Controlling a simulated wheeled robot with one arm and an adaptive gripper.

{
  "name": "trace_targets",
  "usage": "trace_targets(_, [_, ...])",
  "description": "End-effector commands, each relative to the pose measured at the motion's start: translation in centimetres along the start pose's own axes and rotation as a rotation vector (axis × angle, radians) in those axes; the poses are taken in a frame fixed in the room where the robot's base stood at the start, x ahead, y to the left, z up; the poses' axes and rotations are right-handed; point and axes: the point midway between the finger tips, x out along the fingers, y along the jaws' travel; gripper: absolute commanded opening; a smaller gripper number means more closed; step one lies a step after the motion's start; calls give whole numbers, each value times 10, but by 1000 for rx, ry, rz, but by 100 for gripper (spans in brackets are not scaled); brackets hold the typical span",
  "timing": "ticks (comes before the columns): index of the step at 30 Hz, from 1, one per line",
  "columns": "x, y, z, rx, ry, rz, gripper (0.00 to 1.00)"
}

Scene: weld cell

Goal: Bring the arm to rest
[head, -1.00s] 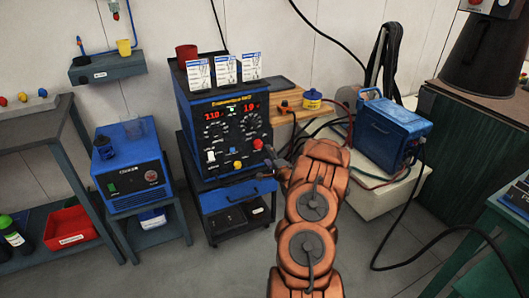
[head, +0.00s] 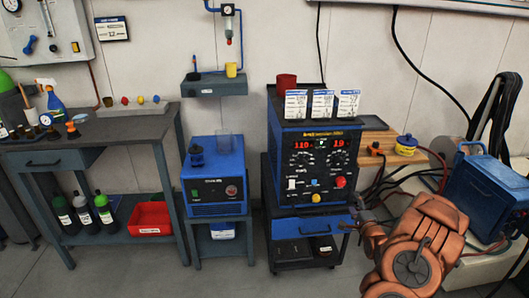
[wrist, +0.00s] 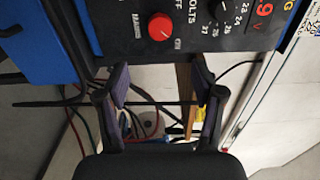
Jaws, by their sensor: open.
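My orange arm (head: 420,245) reaches up from the lower right of the head view. My gripper (head: 358,215) is small there, beside the lower right of the blue welding machine (head: 283,165). In the wrist view my gripper (wrist: 160,90) has its two dark fingers apart, with nothing held between them. The welder's black front panel (wrist: 200,25) and red knob (wrist: 161,27) are just beyond the fingertips in that view. Whether a finger touches the machine I cannot tell.
A blue drawer cart (head: 305,228) stands under the welder. A small blue cooler unit (head: 215,185) is left of it, and a grey workbench (head: 75,140) further left. Cables, a wooden shelf (head: 385,138) and a blue case (head: 485,195) crowd the right. Open floor shows at the front left.

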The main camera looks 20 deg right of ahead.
Motion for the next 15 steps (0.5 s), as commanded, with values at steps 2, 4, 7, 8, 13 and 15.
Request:
trace_targets(2, [0, 0, 0, 0, 0, 0, 68])
trace_targets(4, [0, 0, 0, 0, 0, 0, 68])
trace_targets(7, [0, 0, 0, 0, 0, 0, 68])
trace_targets(8, [0, 0, 0, 0, 0, 0, 68])
trace_targets(13, [6, -4, 10, -34, -11, 31, 68])
trace_targets(15, [12, -8, 20, -74, -22, 64, 68])
